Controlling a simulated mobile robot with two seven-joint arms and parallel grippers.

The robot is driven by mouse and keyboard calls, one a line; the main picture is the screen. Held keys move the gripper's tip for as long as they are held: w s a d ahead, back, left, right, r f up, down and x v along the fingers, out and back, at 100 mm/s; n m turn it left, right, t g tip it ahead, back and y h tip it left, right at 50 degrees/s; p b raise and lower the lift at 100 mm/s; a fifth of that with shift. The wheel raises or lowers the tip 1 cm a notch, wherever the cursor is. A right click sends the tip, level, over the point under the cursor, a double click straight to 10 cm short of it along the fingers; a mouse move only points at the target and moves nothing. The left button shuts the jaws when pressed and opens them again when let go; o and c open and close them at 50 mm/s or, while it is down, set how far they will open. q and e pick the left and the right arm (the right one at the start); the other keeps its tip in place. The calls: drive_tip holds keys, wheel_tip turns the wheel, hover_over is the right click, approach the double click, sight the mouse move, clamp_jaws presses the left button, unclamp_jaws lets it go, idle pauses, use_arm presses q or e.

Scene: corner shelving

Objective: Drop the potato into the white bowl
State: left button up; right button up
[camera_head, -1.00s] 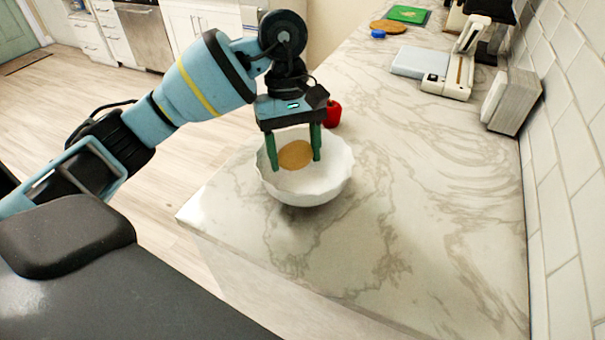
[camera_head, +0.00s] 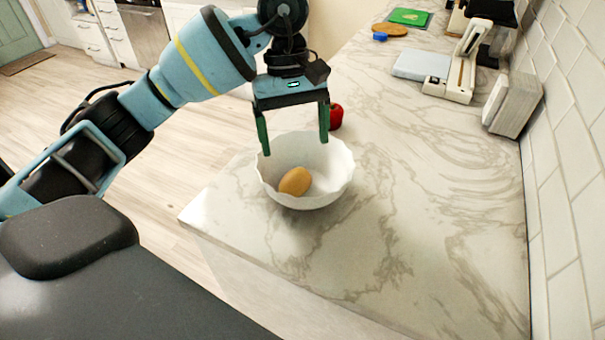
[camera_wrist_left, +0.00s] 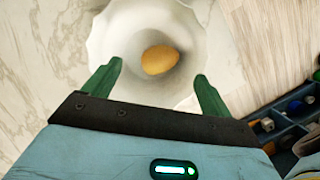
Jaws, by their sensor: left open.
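The tan potato (camera_head: 295,181) lies inside the white bowl (camera_head: 332,180), against its near-left inner side in the head view. The bowl stands upright on the marble counter near its front-left edge. My left gripper (camera_head: 296,148) is open and empty above the bowl, with its green fingers wide apart and clear of the potato. In the left wrist view, the potato (camera_wrist_left: 160,60) shows in the bowl (camera_wrist_left: 118,30) beyond the open left gripper (camera_wrist_left: 158,80). My right gripper is not in view.
A red apple (camera_head: 335,116) sits on the counter just behind the bowl. A white appliance (camera_head: 455,75), a blue item (camera_head: 380,37) and a green board (camera_head: 409,16) are farther back. A tiled wall (camera_head: 560,190) bounds the right. The counter right of the bowl is clear.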

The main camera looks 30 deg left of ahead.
use_arm(q)
drive_tip(key=shift+v, duration=2.15)
drive_tip(key=shift+f, duration=0.15)
